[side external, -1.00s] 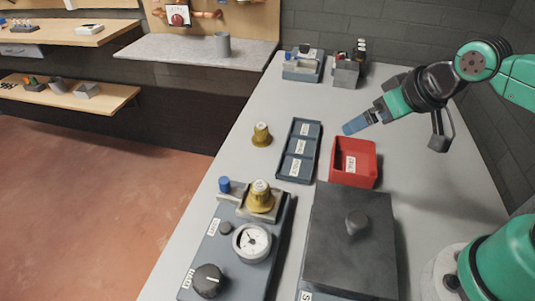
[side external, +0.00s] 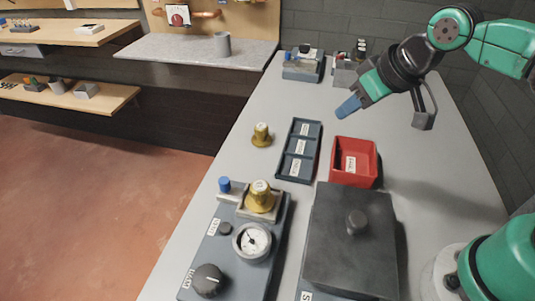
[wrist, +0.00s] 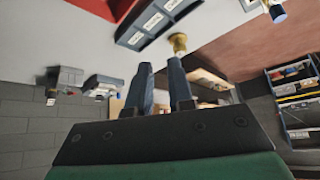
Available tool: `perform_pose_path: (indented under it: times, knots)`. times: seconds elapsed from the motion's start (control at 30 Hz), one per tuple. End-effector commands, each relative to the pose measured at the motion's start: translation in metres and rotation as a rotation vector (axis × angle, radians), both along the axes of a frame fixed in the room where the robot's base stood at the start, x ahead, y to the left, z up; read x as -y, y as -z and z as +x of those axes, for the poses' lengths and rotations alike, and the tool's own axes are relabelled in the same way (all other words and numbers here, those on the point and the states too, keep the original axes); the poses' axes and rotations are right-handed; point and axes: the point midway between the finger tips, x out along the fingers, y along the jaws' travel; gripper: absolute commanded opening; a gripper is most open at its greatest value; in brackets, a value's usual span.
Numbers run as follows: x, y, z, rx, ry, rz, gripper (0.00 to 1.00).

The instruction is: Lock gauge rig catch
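The gauge rig (side external: 207,252) is a blue-grey box at the lower middle of the side view. It carries a white dial gauge (side external: 252,241), a black knob (side external: 208,280) and a brass fitting (side external: 261,197) in a metal holder. A blue-capped post (side external: 224,185) stands beside that fitting; I cannot tell whether it is the catch. The blue cap also shows at the wrist view's top right (wrist: 278,14). My gripper (side external: 347,107) is in the air above the far part of the bench, away from the rig. In the wrist view its fingers (wrist: 160,88) are apart and empty.
A loose brass fitting (side external: 262,135), a labelled blue-grey tray (side external: 288,178) and a red bin (side external: 353,178) lie between my gripper and the rig. A dark box (side external: 335,250) with a knob stands right of the rig. The bench's left strip is clear.

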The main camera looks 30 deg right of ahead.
Motion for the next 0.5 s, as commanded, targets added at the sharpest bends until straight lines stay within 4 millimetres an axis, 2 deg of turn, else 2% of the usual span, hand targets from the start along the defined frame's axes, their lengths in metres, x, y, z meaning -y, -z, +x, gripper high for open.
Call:
perform_pose_path:
  times: [0.1,0.23,0.4,0.5]
  knots:
    - [-0.041,-0.015,0.027,-0.05,-0.151,-0.016,0.0]
    - [-0.094,-0.02,0.051,-0.108,-0.318,-0.038,0.0]
    - [-0.162,-0.013,0.068,-0.172,-0.511,-0.072,0.0]
    - [-0.19,-0.006,0.071,-0.197,-0.588,-0.087,0.0]
